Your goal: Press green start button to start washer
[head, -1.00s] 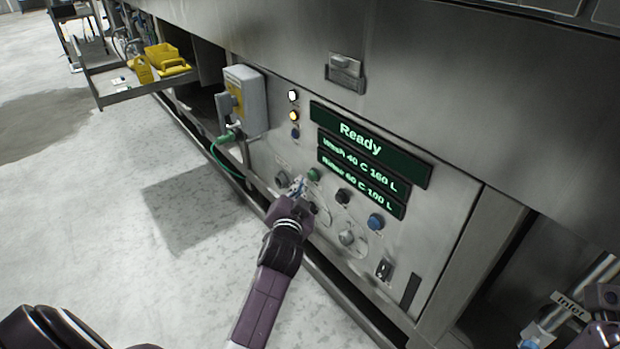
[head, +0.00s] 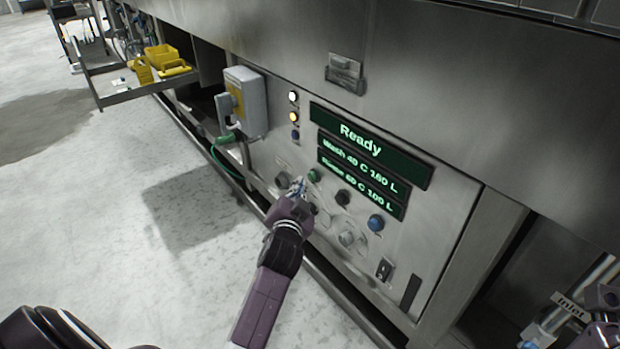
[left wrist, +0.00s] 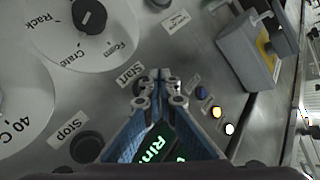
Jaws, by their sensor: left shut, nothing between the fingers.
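The green start button (head: 314,175) sits on the steel control panel, below the left end of the lit displays. My left gripper (head: 299,185) is shut and empty, its tips just left of the button in the head view. The top display (head: 361,140) reads "Ready". Part of my right gripper (head: 540,334) shows at the lower right edge; its fingers are unclear.
A blue button (head: 376,222) is further right. A grey switch box (head: 246,100) with a green cable stands out left of the panel. Open floor (head: 130,250) lies to the left.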

